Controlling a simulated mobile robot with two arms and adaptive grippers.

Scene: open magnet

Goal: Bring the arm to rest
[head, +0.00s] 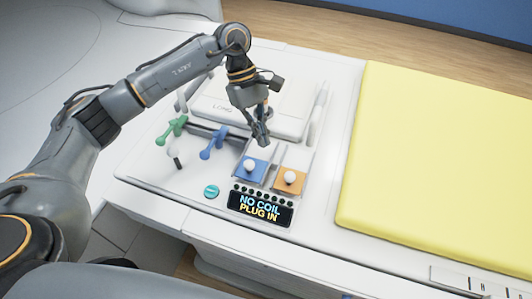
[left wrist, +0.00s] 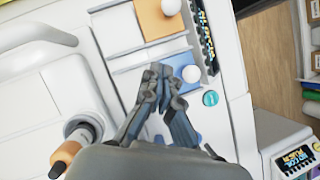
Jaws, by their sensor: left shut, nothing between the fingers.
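My left arm comes in from the left in the head view. Its gripper (head: 262,139) is shut and empty, pointing down above the back edge of the blue square with a white ball knob (head: 255,165). In the left wrist view the closed fingers (left wrist: 165,75) show beside a white knob on the blue square (left wrist: 191,74); I cannot tell whether they touch anything. An orange square with a white knob (head: 290,178) sits to the right. A dark display (head: 260,207) reads "NO COIL PLUG IN". My right gripper is not in view.
A green lever (head: 172,130) and a blue lever (head: 214,143) stand left of the gripper. A white coil-like housing (head: 215,103) lies behind it. A teal button (head: 211,192) is near the front edge. A yellow pad (head: 440,160) fills the right side.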

